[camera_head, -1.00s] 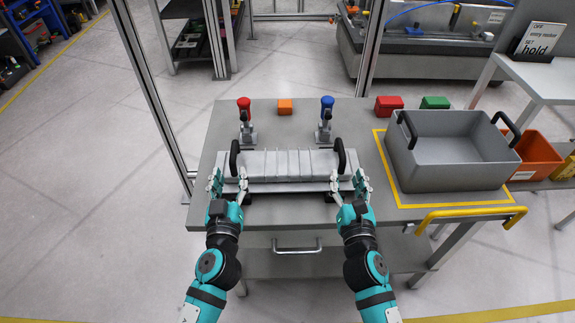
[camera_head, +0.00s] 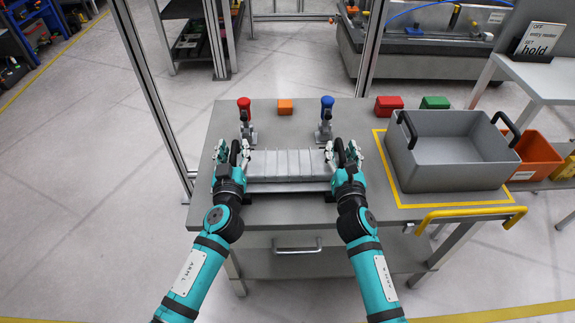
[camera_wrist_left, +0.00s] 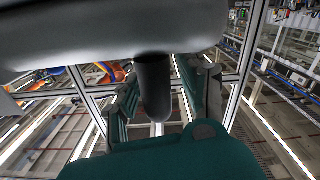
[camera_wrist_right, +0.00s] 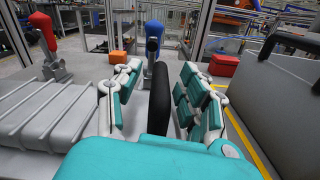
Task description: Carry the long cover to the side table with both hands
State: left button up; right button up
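The long cover (camera_head: 288,165) is a pale grey ribbed piece lying flat on the grey workbench, with an upright black handle at each end. My left gripper (camera_head: 233,150) is at the left handle; in the left wrist view the handle (camera_wrist_left: 153,85) stands between its two fingers with gaps on the sides. My right gripper (camera_head: 343,150) is at the right handle; in the right wrist view that handle (camera_wrist_right: 161,98) stands between the open fingers. The side table, apparently the pale one (camera_head: 545,82) at the upper right, holds a sign reading "hold".
Red-topped (camera_head: 244,108) and blue-topped (camera_head: 326,106) upright tools stand just behind the cover. A grey bin (camera_head: 455,180) sits in a yellow outline on the bench's right. An orange block (camera_head: 285,106), red box (camera_head: 388,105) and green box (camera_head: 434,102) lie at the back. Frame posts stand behind.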

pick_arm(q)
grip_shut()
pick_arm(e)
grip_shut()
